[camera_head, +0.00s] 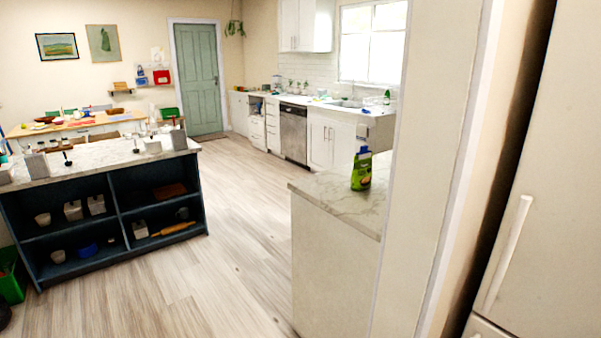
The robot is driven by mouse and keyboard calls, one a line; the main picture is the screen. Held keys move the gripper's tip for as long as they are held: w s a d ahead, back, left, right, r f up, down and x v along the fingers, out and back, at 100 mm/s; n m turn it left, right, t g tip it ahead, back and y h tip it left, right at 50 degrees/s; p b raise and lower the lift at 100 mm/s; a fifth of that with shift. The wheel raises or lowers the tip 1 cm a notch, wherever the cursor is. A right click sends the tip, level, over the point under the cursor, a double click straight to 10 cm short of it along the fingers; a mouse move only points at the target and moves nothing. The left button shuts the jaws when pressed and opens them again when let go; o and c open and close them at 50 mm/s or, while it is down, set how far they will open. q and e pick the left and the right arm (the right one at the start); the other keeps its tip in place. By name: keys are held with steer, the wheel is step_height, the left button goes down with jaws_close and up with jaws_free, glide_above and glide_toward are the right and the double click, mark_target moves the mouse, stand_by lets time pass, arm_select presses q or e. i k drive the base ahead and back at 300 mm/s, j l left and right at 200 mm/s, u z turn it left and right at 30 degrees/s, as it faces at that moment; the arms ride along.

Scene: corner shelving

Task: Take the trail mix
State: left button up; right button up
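Neither of my grippers shows in the head view.
The near marble counter (345,198) stands right of centre, beside a pale wall panel and a fridge door (545,190). A dark blue shelf island (105,208) stands at left. A green door (199,80) is at the back. The wooden floor (225,240) between is clear.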

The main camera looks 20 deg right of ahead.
mark_target(362, 178)
steer(key=i+u, duration=0.3)
steer(key=i, duration=1.15)
